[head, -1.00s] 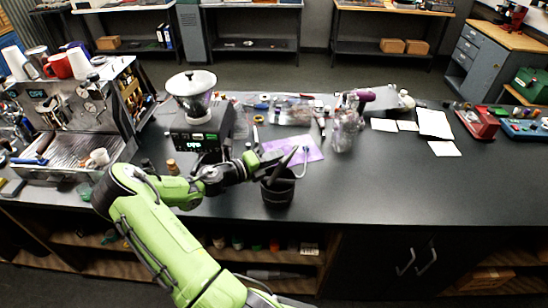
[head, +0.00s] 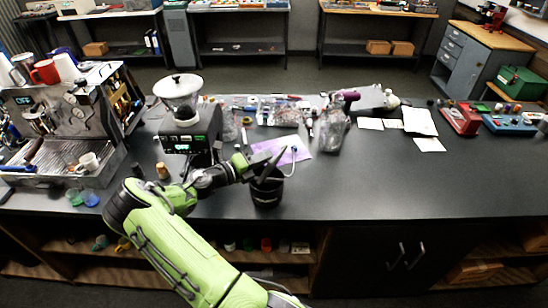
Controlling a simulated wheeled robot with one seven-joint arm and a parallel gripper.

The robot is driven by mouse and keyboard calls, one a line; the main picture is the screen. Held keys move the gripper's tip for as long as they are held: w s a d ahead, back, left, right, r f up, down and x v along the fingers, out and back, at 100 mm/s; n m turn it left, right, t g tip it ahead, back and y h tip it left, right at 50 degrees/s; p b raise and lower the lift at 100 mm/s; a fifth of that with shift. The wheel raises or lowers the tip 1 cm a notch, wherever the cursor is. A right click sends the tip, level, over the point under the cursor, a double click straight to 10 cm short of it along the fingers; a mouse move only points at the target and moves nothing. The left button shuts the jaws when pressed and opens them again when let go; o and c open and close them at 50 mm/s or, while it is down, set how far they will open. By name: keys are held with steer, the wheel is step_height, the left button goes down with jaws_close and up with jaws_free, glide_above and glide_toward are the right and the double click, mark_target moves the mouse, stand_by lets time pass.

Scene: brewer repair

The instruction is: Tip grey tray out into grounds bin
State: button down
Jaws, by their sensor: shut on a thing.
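The grounds bin (head: 267,196) is a small dark round container near the bench's front edge, in the middle of the head view. My gripper (head: 262,168) is just above its rim, coming in from the left. It is shut on a dark grey, wedge-like thing that I take to be the grey tray (head: 274,163), tilted over the bin. The tray is small and dark against the gripper, so its exact edges and any contents cannot be made out. The inside of the bin is mostly hidden.
A grinder (head: 185,125) stands behind my arm, and an espresso machine (head: 65,130) is at the left. A purple sheet (head: 283,149) lies behind the bin, with clear bottles (head: 332,128) beyond it.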

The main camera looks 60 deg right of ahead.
steer(key=shift+s+m, duration=0.25)
steer(key=shift+m, duration=0.05)
steer(key=s+f+m+t+y+b, duration=0.1)
steer(key=s+f+m+t+b, duration=0.2)
steer(key=s+m+t+b, duration=0.2)
steer(key=s+m+b, duration=0.2)
steer(key=s+m, duration=0.1)
steer(key=m, duration=0.1)
steer(key=shift+s+a+f+t+y, duration=0.2)
steer(key=shift+s+a+t+y, duration=0.05)
steer(key=shift+s+t+y, duration=0.1)
steer(key=shift+w, duration=0.1)
